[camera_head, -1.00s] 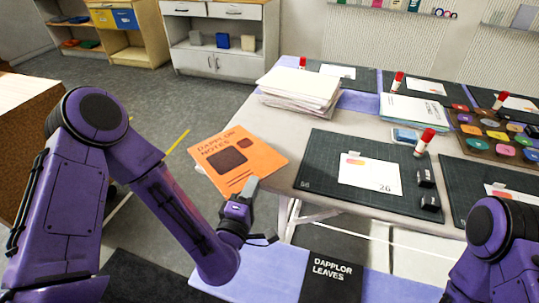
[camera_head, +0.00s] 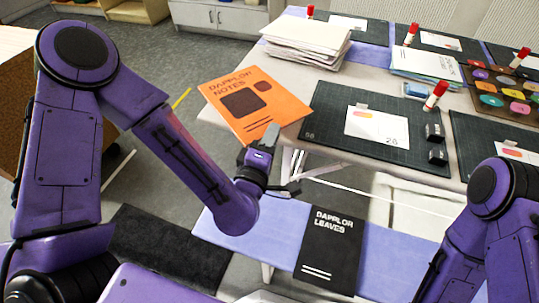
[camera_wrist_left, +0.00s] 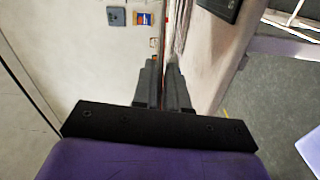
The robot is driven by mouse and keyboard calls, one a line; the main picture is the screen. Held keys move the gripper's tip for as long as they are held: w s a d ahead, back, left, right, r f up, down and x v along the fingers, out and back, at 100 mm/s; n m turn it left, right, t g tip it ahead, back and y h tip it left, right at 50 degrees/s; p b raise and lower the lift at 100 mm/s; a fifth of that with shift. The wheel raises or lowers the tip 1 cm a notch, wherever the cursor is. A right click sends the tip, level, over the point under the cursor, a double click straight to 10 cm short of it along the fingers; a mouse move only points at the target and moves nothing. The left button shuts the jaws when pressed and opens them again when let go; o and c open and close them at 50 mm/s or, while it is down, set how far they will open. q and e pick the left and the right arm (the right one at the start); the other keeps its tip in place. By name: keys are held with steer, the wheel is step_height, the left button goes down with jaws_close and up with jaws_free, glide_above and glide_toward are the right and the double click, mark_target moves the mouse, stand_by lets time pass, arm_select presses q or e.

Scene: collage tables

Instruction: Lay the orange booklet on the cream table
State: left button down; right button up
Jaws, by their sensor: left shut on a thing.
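The orange booklet (camera_head: 284,97), with dark "DAPPLOR NOTES" lettering, is tilted at the near left corner of a pale cream-looking table (camera_head: 375,75). My left gripper (camera_head: 268,135) is shut on the booklet's lower edge, and the rest sticks out beyond the fingers. In the left wrist view the fingers (camera_wrist_left: 165,90) are together, with the booklet a thin red-orange edge (camera_wrist_left: 168,45) between them. Whether the booklet touches the tabletop cannot be told. My right arm shows at the right, but its gripper is out of view.
White paper stacks (camera_head: 305,38) lie behind the booklet. A dark cutting mat (camera_head: 335,105) with a card, black blocks and a red-capped glue stick lies to its right. A black "DAPPLOR LEAVES" booklet (camera_head: 328,245) lies on a lavender surface (camera_head: 235,235) in front.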

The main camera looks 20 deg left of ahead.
arm_select(q)
steer(key=w+a+f, duration=0.1)
steer(key=w+f, duration=0.3)
steer(key=f, duration=0.4)
steer(key=shift+w+a+f, duration=0.2)
steer(key=shift+a+f, duration=0.15)
steer(key=shift+f, duration=0.05)
steer(key=c, duration=1.6)
jaws_free()
steer(key=shift+f, duration=0.15)
steer(key=o, duration=0.4)
steer(key=shift+o, duration=0.2)
